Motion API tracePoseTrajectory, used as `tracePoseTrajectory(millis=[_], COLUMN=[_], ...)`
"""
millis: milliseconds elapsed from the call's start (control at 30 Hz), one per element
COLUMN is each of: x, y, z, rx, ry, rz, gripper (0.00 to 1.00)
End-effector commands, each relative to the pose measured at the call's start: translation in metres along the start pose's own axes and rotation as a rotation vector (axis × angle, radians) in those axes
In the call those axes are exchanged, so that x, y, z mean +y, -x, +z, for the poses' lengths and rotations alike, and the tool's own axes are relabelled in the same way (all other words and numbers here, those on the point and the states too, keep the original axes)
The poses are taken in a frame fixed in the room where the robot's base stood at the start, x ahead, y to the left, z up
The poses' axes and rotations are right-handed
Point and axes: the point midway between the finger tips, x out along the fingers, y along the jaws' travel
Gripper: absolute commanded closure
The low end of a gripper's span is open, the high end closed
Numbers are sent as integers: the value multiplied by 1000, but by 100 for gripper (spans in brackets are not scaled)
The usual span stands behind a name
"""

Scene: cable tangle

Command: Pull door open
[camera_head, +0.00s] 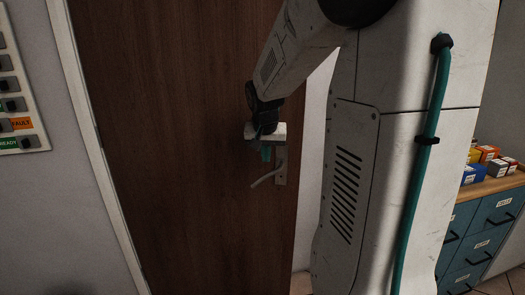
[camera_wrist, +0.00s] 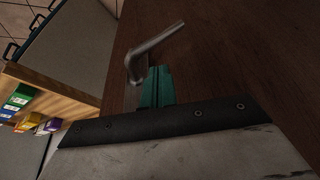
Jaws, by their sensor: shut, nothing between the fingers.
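The brown wooden door (camera_head: 170,120) fills the middle of the head view and the right of the wrist view (camera_wrist: 240,70). Its metal lever handle (camera_head: 266,178) sits on a plate near the door's right edge and points left. The lever also shows in the wrist view (camera_wrist: 152,48). My gripper (camera_head: 265,154) is just above the lever in the head view, with its teal fingers shut and empty. In the wrist view the fingers (camera_wrist: 156,88) end close to the lever's bend; I cannot tell whether they touch it. Whether the door is ajar is unclear.
A panel with switches and coloured labels (camera_head: 15,90) is on the wall at the left. A blue drawer cabinet (camera_head: 480,235) with a wooden top and several small coloured boxes (camera_head: 488,155) stands at the right. My arm blocks much of the right side.

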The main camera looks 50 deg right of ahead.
Motion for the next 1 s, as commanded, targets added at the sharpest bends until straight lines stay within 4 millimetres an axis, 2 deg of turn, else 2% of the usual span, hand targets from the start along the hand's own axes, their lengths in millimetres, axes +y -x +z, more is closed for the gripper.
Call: tracePoseTrajectory(millis=[33,200,367,833,1000], x=[1,0,0,0,1], y=[-11,-39,-54,-57,-55], z=[1,1,1,1,7], rx=[-5,-4,-2,-1,-2], ry=[0,1,1,-1,-30], rz=[2,2,1,1,12], gripper=[100,100,100,100,100])
